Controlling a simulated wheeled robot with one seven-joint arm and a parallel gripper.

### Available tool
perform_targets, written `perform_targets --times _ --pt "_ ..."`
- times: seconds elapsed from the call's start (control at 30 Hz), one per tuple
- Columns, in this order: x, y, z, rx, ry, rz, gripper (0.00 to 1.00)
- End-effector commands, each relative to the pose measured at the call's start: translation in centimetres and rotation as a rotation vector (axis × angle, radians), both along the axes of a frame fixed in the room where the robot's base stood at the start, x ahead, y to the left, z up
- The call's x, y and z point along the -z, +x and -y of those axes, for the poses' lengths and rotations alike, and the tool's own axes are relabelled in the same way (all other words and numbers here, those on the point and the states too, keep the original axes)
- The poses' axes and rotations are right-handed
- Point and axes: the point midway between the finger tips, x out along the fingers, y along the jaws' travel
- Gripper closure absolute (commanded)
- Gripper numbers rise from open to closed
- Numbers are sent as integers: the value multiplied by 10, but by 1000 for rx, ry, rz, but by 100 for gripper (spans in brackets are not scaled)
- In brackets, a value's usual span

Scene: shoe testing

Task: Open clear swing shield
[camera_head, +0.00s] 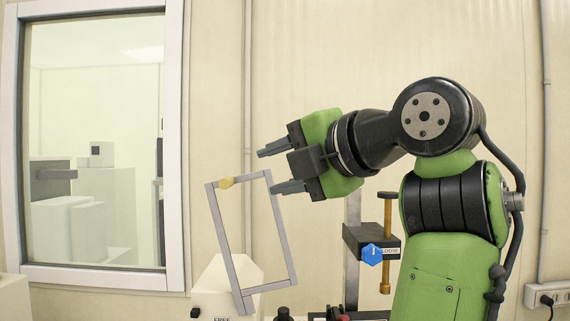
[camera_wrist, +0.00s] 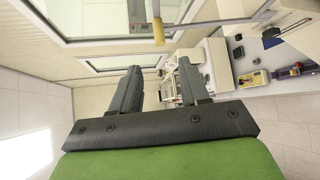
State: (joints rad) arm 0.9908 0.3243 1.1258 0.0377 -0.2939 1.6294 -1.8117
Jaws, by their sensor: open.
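The clear swing shield (camera_head: 281,235) is a tilted grey frame around a see-through pane in the head view, standing above a pale machine. A yellow knob (camera_head: 226,183) sits on its top bar. My gripper (camera_head: 265,171) is open and empty, pointing left, just right of the knob. Its lower finger overlaps the frame's upper right corner in the picture; I cannot tell whether they touch. In the wrist view, the knob (camera_wrist: 158,32) shows beyond the spread fingers (camera_wrist: 160,78), apart from them, in line with the gap. The shield's frame bar (camera_wrist: 215,22) runs across the top.
The pale machine housing (camera_head: 219,283) carries a label reading "FREE". A blue knob (camera_head: 372,254) marked "LOOSE" and a brass screw (camera_head: 386,225) are on a clamp below my wrist. A framed window (camera_head: 174,140) is at left. The space left of my fingertips is clear.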

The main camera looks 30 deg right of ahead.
Motion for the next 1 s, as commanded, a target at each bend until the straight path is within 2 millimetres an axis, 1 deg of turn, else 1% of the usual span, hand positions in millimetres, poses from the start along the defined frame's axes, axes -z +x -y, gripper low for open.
perform_targets --times 0.03,0.13,0.37,0.4,0.47,0.53,0.6,0.67,0.7,0.77,0.8,0.87,0.9,0.97,1.0 --pt "-3 -5 2 3 -1 0 55" --pt "-3 -10 2 1 -2 -1 55" --pt "-3 -11 2 -1 -1 -1 55" --pt "-3 -11 1 1 1 -2 61" --pt "-2 -8 -2 9 16 -8 70" --pt "-1 1 -14 39 79 -26 81" --pt "2 14 -33 91 192 -51 92" --pt "5 27 -49 147 318 -68 100" --pt "8 34 -59 184 408 -77 100" --pt "13 44 -71 236 547 -86 100" --pt "16 49 -78 269 643 -89 100" --pt "21 56 -87 314 793 -91 100" --pt "25 59 -91 342 898 -90 100" --pt "30 62 -96 379 1060 -89 100" --pt "33 63 -97 402 1173 -86 100"
